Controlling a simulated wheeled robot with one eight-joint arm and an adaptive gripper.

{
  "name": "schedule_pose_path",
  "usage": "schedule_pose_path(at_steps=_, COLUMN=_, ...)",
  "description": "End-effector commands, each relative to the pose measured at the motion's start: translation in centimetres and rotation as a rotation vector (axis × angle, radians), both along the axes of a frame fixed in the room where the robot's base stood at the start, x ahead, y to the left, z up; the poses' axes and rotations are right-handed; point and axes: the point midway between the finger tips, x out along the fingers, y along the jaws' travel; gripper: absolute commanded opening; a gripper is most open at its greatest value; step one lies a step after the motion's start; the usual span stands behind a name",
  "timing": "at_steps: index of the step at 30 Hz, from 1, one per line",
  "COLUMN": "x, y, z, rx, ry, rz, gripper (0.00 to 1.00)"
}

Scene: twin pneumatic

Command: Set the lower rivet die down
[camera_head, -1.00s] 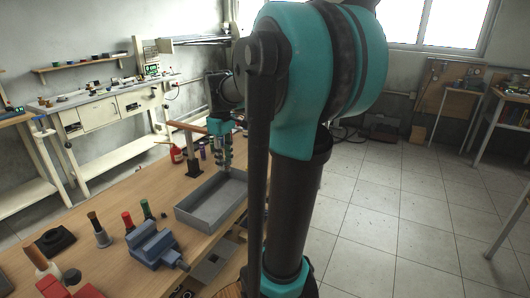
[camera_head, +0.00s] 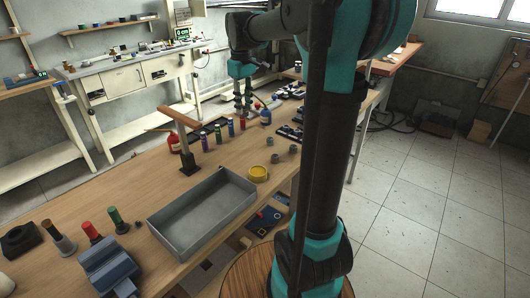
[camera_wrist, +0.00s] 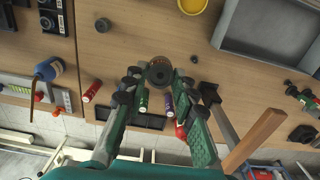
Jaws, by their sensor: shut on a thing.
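My gripper (camera_wrist: 158,84) is shut on the lower rivet die (camera_wrist: 159,70), a small dark round piece with a ring-shaped top, held between the fingertips in the wrist view. In the head view my gripper (camera_head: 243,108) is over the far part of the wooden bench (camera_head: 150,180), beyond the grey tray. The die is too small to make out there. I cannot tell how high it is above the bench top.
The grey tray (camera_head: 160,216) and a yellow round dish (camera_head: 258,173) are nearer, with small grey cylinders (camera_head: 275,158) beside them. Coloured cans (camera_head: 204,142), a red bottle (camera_head: 174,143), a blue bottle (camera_head: 266,117) and a wooden-armed stand (camera_head: 187,166) are near my gripper.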

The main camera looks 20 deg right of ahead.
Motion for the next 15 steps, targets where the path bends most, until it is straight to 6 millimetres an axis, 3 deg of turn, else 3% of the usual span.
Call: schedule_pose_path(at_steps=15, x=0.0, y=0.0, z=-12.1, rx=0.000, ry=0.000, rz=0.000, gripper=0.00)
